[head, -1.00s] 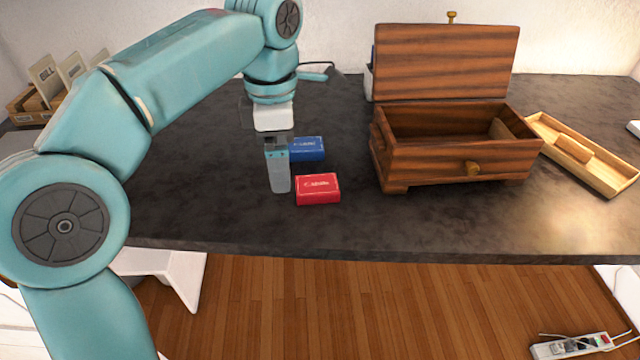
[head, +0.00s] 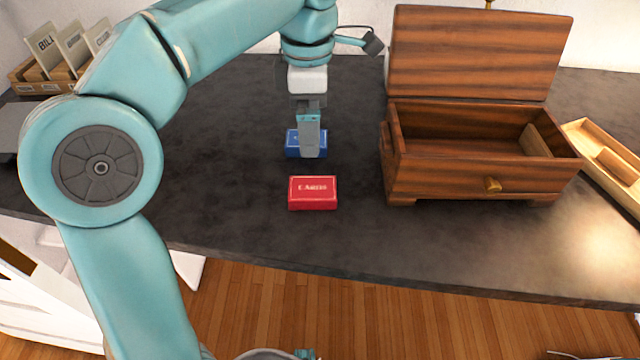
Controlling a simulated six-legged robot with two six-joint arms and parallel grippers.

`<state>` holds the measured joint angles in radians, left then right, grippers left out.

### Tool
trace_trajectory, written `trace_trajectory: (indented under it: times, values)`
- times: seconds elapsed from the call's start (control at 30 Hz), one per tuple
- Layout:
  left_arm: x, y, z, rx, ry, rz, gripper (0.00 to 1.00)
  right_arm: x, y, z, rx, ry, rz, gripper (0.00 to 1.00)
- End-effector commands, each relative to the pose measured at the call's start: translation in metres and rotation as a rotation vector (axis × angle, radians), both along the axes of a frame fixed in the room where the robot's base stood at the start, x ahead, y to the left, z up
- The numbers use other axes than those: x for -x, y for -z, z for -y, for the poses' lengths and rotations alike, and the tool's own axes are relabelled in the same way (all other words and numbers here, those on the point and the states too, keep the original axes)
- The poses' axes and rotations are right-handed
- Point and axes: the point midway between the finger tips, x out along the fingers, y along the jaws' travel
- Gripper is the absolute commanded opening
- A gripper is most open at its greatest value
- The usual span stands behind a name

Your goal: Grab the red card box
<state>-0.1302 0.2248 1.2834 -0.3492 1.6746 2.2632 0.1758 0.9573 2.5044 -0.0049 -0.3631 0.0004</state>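The red card box (head: 313,193) lies flat on the dark tabletop near its front edge, fully visible. A blue card box (head: 292,143) lies behind it, partly hidden by my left gripper (head: 309,150). My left gripper points down in front of the blue box, behind and above the red box, and does not touch the red box. Its fingers overlap from this angle, so the gap between them cannot be made out.
An open wooden chest (head: 480,165) with a raised lid stands right of the cards. A shallow wooden tray (head: 590,140) is at the far right. A file holder (head: 48,72) sits at the back left. The tabletop left of the cards is clear.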

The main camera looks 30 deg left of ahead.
Motion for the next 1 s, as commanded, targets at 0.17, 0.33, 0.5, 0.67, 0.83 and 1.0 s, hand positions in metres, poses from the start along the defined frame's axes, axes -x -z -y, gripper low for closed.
trace_trajectory:
  times: [0.17, 0.33, 0.5, 0.67, 0.83, 1.0]
  values:
    - [0.006, 0.043, 0.0, 0.0, -0.002, -0.004, 0.98, 0.0, 0.021, 0.0, 0.0, 0.0, -0.001, 0.43]
    - [0.008, 0.081, 0.001, 0.0, -0.001, -0.002, 0.98, 0.0, 0.035, 0.0, 0.0, 0.0, -0.001, 0.43]
    - [0.007, 0.103, 0.001, 0.0, -0.001, 0.0, 0.98, 0.0, 0.041, 0.0, 0.0, 0.0, -0.001, 0.43]
    - [0.006, 0.115, 0.003, 0.0, 0.0, -0.002, 0.98, 0.0, 0.046, 0.0, 0.0, 0.0, -0.001, 0.43]
    - [0.003, 0.145, 0.006, 0.0, 0.0, -0.002, 0.98, 0.0, 0.06, 0.0, 0.0, 0.0, -0.001, 0.43]
    - [0.001, 0.159, 0.005, 0.001, -0.001, -0.001, 0.98, 0.0, 0.063, 0.0, 0.0, 0.0, -0.001, 0.43]
